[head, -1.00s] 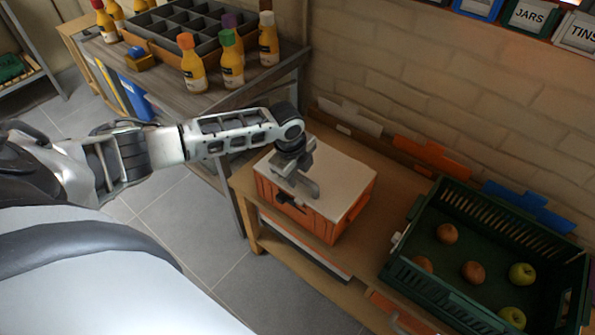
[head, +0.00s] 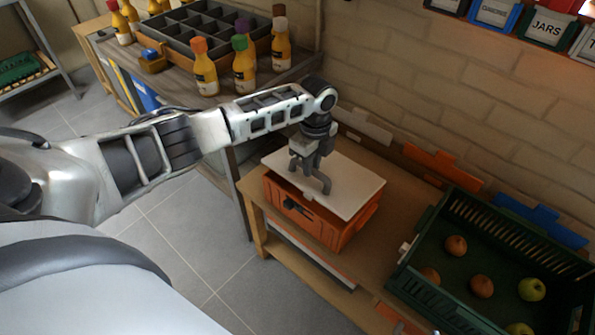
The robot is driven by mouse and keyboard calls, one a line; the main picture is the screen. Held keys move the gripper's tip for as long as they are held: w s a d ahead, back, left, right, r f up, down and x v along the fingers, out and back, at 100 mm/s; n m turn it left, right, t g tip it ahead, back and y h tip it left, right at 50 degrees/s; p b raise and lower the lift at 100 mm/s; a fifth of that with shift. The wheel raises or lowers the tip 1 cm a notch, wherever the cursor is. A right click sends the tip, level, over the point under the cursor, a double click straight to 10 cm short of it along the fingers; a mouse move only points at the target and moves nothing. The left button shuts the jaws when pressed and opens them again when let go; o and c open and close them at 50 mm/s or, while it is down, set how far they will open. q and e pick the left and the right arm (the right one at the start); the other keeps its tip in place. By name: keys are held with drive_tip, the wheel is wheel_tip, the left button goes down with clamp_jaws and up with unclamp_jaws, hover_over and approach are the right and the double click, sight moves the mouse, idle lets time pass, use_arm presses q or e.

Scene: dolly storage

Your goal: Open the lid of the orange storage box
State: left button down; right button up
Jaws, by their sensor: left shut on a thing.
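The orange storage box (head: 318,228) stands on the wooden shelf in the head view, with a black latch on its front. Its white lid (head: 350,187) is tilted a little, its front edge raised off the orange rim with a narrow gap below. My left gripper (head: 312,182) is over the front part of the lid, pointing down, and is shut on the lid's front edge. The exact contact is partly hidden by the fingers. My right gripper does not show.
A dark green crate (head: 408,277) with several fruits stands to the right of the box. A brick wall (head: 420,110) rises behind the shelf. At the upper left, a table holds several sauce bottles (head: 244,68) and a grey divided tray (head: 190,35).

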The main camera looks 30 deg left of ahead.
use_arm(q)
drive_tip(key=r, duration=0.1)
drive_tip(key=w+r, duration=0.1)
drive_tip(key=w, duration=0.1)
drive_tip(key=shift+w+d+r, duration=0.25)
drive_tip(key=shift+r, duration=0.15)
drive_tip(key=shift+w+d+r, duration=0.1)
drive_tip(key=shift+w+r, duration=0.8)
drive_tip(key=shift+w, duration=0.05)
drive_tip(key=c, duration=1.3)
unclamp_jaws()
drive_tip(key=shift+c, duration=0.2)
